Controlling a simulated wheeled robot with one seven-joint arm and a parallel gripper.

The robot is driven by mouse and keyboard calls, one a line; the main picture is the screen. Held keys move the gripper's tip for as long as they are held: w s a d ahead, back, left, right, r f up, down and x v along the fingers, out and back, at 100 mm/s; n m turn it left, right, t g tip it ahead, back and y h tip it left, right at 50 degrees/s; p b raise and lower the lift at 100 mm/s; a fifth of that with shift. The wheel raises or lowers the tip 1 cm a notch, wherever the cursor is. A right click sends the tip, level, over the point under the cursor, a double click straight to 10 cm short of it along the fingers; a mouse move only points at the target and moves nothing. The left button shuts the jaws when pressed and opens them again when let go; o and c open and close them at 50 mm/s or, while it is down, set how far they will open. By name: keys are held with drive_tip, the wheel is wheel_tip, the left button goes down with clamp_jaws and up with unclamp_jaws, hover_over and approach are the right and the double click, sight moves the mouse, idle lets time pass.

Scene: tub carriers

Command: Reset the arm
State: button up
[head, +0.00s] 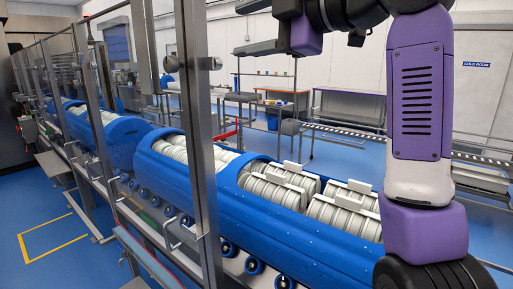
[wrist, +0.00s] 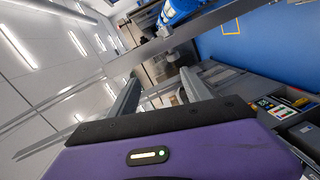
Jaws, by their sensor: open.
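My gripper (wrist: 160,80) shows in the wrist view as two grey fingers beyond the purple wrist housing, spread apart. Nothing shows held between them. The wrist view is tilted, with ceiling lights at left and blue floor at right. In the head view my purple and white arm rises at the right and bends left along the top edge. The gripper's fingertips cannot be made out there.
A blue carrier (head: 290,235) filled with white tubs (head: 283,187) stands in front, and another blue carrier (head: 110,140) is farther left. A steel post (head: 197,130) rises before them. A conveyor (head: 348,133) runs behind. Open blue floor (head: 40,200) lies at left.

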drive_tip(key=w+d+f+m+t+h, duration=0.3)
drive_tip(key=d+f+m+t, duration=0.65)
drive_tip(key=m, duration=0.35)
drive_tip(key=s+d+f+m+t+h, duration=0.1)
drive_tip(key=s+d+f+m+h, duration=0.15)
drive_tip(key=f, duration=0.45)
drive_tip(key=s+d+f+m+h, duration=0.2)
drive_tip(key=s+f+m, duration=0.2)
drive_tip(key=f, duration=0.4)
drive_tip(key=s+d+f+m+t+h, duration=0.1)
drive_tip(key=s+d+f+m+h, duration=0.15)
drive_tip(key=f, duration=0.45)
drive_tip(key=s+d+f+m+g+h, duration=0.1)
drive_tip(key=s+f+g, duration=0.1)
drive_tip(key=s+f, duration=0.6)
drive_tip(key=s+d+f+m+g, duration=0.1)
drive_tip(key=s+f, duration=0.7)
drive_tip(key=s, duration=1.2)
drive_tip(key=s+d+f+m+g+h, duration=0.1)
drive_tip(key=s+f+g, duration=0.3)
drive_tip(key=s+f, duration=0.4)
drive_tip(key=s+d, duration=0.1)
drive_tip(key=s, duration=0.5)
drive_tip(key=shift+d+h, duration=0.3)
drive_tip(key=shift+d, duration=0.05)
drive_tip(key=shift+g, duration=0.25)
drive_tip(key=shift+c, duration=0.5)
